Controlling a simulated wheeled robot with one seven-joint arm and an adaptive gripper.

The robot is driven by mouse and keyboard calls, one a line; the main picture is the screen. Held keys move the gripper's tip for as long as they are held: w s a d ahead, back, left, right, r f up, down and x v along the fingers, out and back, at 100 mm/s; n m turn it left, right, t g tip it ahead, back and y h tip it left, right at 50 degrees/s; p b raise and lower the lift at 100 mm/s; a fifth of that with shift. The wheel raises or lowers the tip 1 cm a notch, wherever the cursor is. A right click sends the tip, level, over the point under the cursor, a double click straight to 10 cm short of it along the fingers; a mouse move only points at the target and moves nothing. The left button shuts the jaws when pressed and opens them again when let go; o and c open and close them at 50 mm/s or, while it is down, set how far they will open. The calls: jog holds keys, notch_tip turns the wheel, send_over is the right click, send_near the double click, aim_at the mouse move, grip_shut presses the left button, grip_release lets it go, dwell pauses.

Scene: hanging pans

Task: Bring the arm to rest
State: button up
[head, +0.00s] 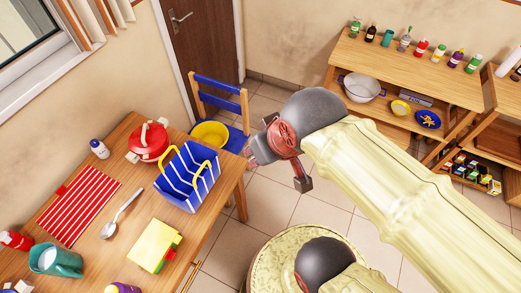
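My arm reaches in from the lower right, over the tiled floor. My gripper (258,150) is at its end, in the middle of the view, just right of the blue chair. It looks apart from the table and everything on it. Nothing is seen held in it.
A wooden table (139,196) at left bears a red pot (149,141), a striped bag (188,178), a spoon (121,212) and a teal mug (55,262). A blue chair (217,84) holds a yellow bowl (209,134). A bottle-lined shelf (400,65) stands back right. Floor (268,207) is clear.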

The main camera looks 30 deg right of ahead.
notch_tip(320, 180, down, 5)
jog(key=b, duration=0.4)
jog(key=shift+w+r+b, duration=0.1)
jog(key=shift+r+b, duration=0.1)
jog(key=shift+b, duration=0.15)
